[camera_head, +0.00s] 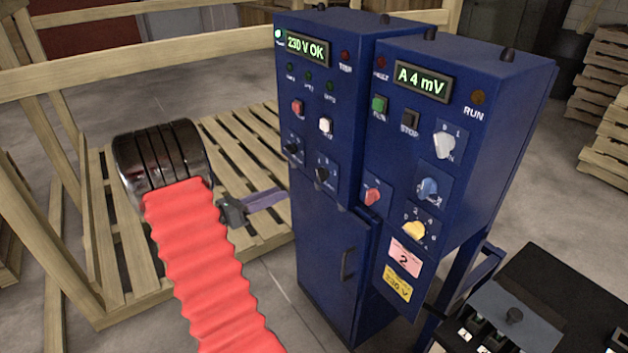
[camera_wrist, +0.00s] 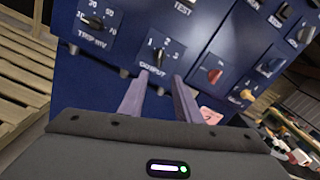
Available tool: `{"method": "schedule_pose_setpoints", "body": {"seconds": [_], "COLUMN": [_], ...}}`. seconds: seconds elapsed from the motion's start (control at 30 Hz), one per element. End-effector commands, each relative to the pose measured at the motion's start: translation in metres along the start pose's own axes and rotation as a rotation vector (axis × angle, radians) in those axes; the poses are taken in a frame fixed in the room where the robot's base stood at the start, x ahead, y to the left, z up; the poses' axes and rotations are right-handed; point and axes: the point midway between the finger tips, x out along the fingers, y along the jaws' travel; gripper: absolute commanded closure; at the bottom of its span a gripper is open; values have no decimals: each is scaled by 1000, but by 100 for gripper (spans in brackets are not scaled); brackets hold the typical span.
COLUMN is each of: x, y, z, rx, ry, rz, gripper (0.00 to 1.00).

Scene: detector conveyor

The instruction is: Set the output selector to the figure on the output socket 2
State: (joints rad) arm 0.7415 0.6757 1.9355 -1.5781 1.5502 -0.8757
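The output selector (camera_wrist: 158,58) is a small black knob on the blue cabinet, with figures 1, 2 and 3 around it and OUTPUT below. It also shows in the head view (camera_head: 322,174). I cannot tell surely which figure it points to. My gripper (camera_wrist: 160,77) has two purple fingers set apart, empty, with their tips just below the selector and apart from it. In the head view my gripper (camera_head: 282,193) is left of the cabinet. A pink label (camera_head: 404,258) with a figure, perhaps 2, sits above a yellow 230 V label (camera_head: 397,284).
The TRIP knob (camera_wrist: 95,22) is left of the selector and a red knob (camera_wrist: 209,75) is right of it. The cabinet display (camera_head: 307,48) reads 230 V OK. The other display (camera_head: 422,81) reads A 4 mV. A black unit (camera_head: 585,285) stands at lower right.

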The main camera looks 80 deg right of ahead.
Motion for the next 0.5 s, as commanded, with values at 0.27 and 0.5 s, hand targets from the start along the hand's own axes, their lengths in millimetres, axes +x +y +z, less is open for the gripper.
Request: {"method": "schedule_pose_setpoints", "body": {"seconds": [0.27, 0.5], "x": [5, 8], "y": [3, 3], "z": [-2, -2], "rx": [-21, -20], "ry": [-16, -15], "rz": [-2, -3], "gripper": [70, 70]}}
